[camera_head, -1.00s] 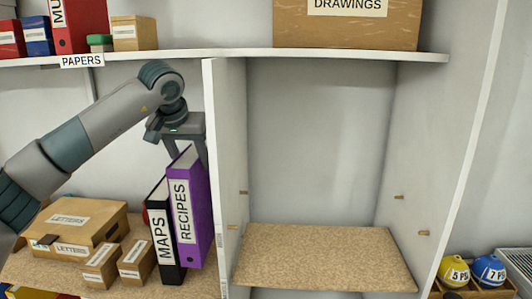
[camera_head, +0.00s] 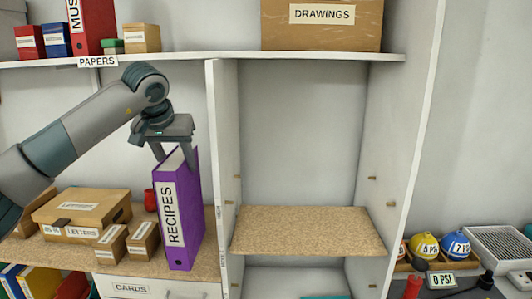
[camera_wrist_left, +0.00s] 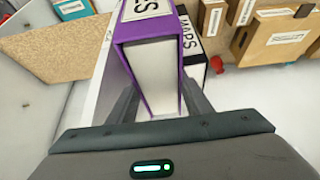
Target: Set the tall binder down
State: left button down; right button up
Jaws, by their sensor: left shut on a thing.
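The tall purple RECIPES binder (camera_head: 178,215) stands upright at the right end of the lower left shelf, by the upright panel. My left gripper (camera_head: 175,158) is shut on its top edge from above. In the left wrist view the purple binder (camera_wrist_left: 150,62) sits between the two fingers (camera_wrist_left: 160,103). The black MAPS binder (camera_wrist_left: 190,48) shows beside it there; in the head view it is hidden behind the purple one. I cannot tell whether the purple binder's bottom touches the shelf. My right gripper is not in view.
Brown boxes (camera_head: 82,212) and a small red object (camera_head: 150,199) are left of the binder. The upright panel (camera_head: 224,170) is close on its right. Beyond it, the middle chipboard shelf (camera_head: 305,230) is bare. The PAPERS shelf (camera_head: 170,57) runs above.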

pick_arm(q)
jog(key=shift+s+f, duration=0.1)
jog(key=shift+s, duration=0.3)
send_near(173, 228)
notch_tip(173, 228, down, 5)
jog(key=d, duration=0.2)
jog(key=shift+s+d+f, duration=0.15)
jog(key=shift+s+f, duration=0.25)
jog(key=shift+f, duration=0.25)
dwell(0.6)
